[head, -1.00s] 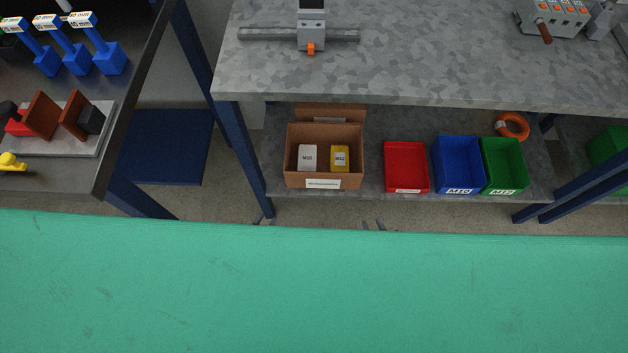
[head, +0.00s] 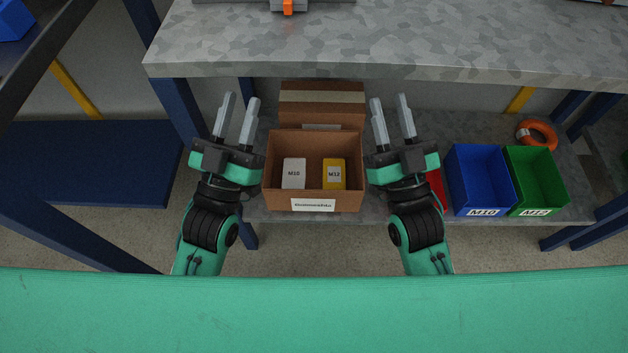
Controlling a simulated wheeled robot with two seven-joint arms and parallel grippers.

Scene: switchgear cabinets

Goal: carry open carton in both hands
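The open carton (head: 314,200) is a brown cardboard box with a white label on its front. It stands upright on the lower shelf. Inside it are a white box marked M10 (head: 293,174) and a yellow box marked M12 (head: 334,174). My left gripper (head: 238,108) is at the carton's left side, its two fingers apart and pointing away from me. My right gripper (head: 391,108) is at the carton's right side, its fingers also apart. Both are empty. I cannot tell whether either touches the carton.
A closed, taped carton (head: 322,99) stands behind the open one. A red bin (head: 436,190) is partly hidden by my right arm. Blue (head: 480,178) and green (head: 537,180) bins and an orange ring (head: 537,134) are to the right. The grey worktop (head: 400,45) overhangs the shelf.

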